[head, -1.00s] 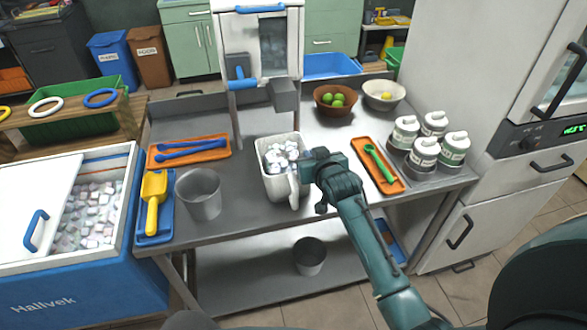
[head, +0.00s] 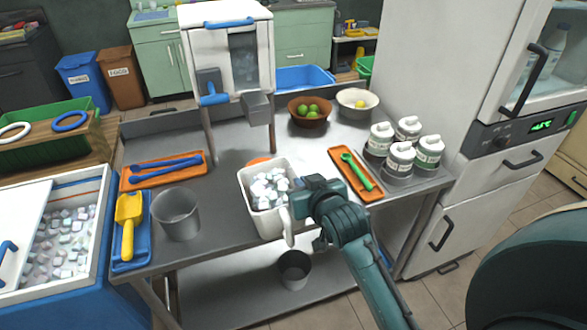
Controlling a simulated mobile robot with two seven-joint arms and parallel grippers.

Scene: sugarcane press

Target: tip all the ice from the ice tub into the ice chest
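The ice tub (head: 248,196) is a white, squarish container with a handle on its right front, heaped with pale ice cubes (head: 270,187). It is at the front edge of the steel table and seems raised. My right gripper (head: 305,195) is at the tub's right side by the handle; its fingers are hidden, but the tub has moved with it, so it appears shut on the tub. The ice chest (head: 60,312), blue with a white rim, stands at the far left, partly covered by a white sliding lid and holding ice cubes. My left gripper is not in view.
A grey metal bucket (head: 177,215) and a yellow scoop (head: 128,222) on a blue tray stand between tub and chest. A white press (head: 215,65) stands behind. Orange trays (head: 372,192), bowls and several white-capped containers are on the table (head: 225,228).

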